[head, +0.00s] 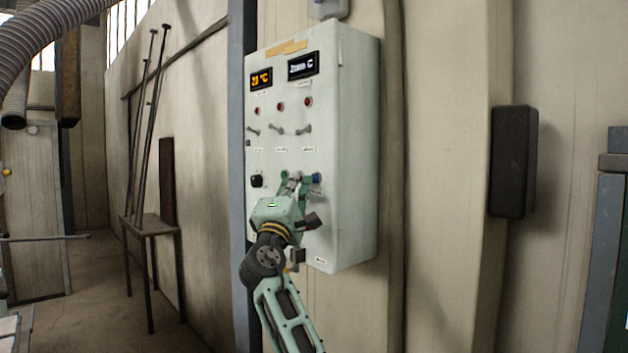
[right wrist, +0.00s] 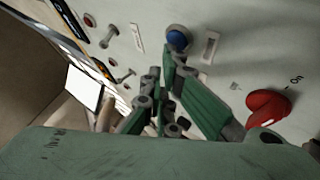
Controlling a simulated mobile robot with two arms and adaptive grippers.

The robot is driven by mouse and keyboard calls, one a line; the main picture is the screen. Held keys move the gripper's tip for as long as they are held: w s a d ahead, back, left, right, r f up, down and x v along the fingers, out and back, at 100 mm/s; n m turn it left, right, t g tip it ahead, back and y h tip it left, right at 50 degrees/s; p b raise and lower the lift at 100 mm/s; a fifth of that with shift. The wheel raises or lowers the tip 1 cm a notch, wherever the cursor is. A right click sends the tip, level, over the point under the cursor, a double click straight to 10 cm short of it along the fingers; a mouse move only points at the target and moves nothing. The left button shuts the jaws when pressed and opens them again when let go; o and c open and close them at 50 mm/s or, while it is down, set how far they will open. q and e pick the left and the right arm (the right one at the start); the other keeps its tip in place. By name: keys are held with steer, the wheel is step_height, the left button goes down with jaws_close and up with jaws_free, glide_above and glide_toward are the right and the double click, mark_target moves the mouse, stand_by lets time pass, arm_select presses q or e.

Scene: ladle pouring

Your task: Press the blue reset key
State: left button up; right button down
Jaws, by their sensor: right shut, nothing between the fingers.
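The blue reset key (head: 317,178) is a small round button on the front of a pale green wall cabinet (head: 355,150). My right gripper (head: 298,179) is in front of the panel, just left of the key in the head view. In the right wrist view the blue key (right wrist: 178,39) sits just beyond the tips of the shut, empty right gripper (right wrist: 168,58). I cannot tell whether the tips touch the key. My left gripper is not in view.
The cabinet also has an orange temperature display (head: 261,79), a "Zone C" display (head: 303,66), red lamps, toggle levers (head: 277,130) and a black knob (head: 257,181). A red knob (right wrist: 268,106) shows in the right wrist view. A black box (head: 513,161) hangs on the right wall.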

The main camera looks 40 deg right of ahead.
steer(key=shift+d, duration=0.45)
stand_by(0.4)
steer(key=shift+a, duration=0.8)
steer(key=a, duration=0.3)
steer(key=a+b, duration=0.1)
steer(key=a, duration=0.1)
steer(key=shift+s, duration=0.25)
stand_by(0.8)
